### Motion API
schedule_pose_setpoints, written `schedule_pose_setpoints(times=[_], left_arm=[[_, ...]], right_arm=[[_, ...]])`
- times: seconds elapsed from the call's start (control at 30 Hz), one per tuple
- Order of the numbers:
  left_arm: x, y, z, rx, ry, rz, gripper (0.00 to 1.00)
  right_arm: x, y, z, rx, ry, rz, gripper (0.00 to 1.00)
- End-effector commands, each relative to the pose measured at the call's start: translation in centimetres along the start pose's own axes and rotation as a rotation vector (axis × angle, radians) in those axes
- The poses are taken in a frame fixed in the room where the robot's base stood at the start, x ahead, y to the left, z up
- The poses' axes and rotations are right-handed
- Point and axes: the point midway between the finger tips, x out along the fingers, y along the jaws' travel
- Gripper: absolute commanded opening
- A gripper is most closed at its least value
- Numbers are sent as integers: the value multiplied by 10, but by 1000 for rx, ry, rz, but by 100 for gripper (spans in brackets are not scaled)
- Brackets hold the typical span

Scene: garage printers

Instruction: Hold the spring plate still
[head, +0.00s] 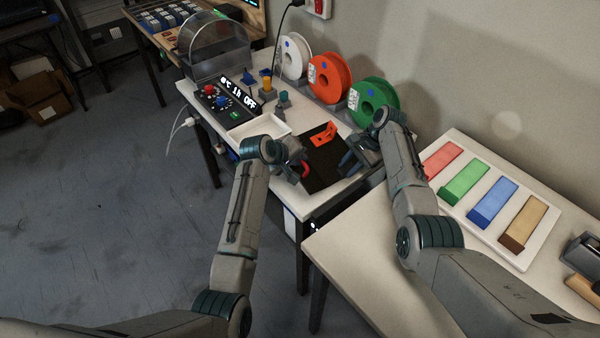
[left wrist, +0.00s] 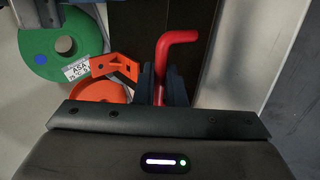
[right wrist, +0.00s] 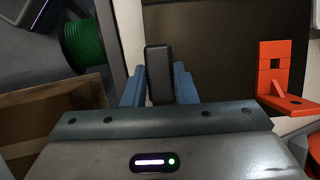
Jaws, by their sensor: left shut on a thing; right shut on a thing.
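The dark spring plate (head: 325,172) lies at the near end of the white bench, with an orange bracket (head: 323,134) over its far part. It also shows in the left wrist view (left wrist: 207,50) and the right wrist view (right wrist: 222,45). My left gripper (head: 298,167) is shut on a red bent handle (left wrist: 176,38) at the plate's left side. My right gripper (head: 350,160) is shut on a black rounded tab (right wrist: 158,75) at the plate's right edge. Where the tab joins the plate is not clear.
Green (head: 375,103), orange (head: 330,77) and white (head: 291,57) spools stand along the back. A white tray (head: 259,130) and control box (head: 220,104) lie left of the plate. A second table with colored strips on a board (head: 510,252) stands to the right.

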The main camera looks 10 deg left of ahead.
Motion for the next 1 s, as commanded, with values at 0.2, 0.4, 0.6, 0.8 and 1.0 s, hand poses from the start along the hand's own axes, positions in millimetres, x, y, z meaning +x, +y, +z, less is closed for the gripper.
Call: schedule_pose_setpoints(times=[0.2,0.4,0.6,0.8,1.0], left_arm=[[1,-16,0,-2,1,174,0],[2,-16,0,1,1,233,32],[2,-16,0,1,0,231,36],[-2,-18,0,2,0,231,36],[-27,-23,1,3,2,231,36]], right_arm=[[5,5,-2,7,0,9,0],[5,5,-2,6,0,9,0],[5,5,-2,6,-1,9,0],[5,5,-2,6,-1,9,0],[5,5,-2,6,-2,9,0]])
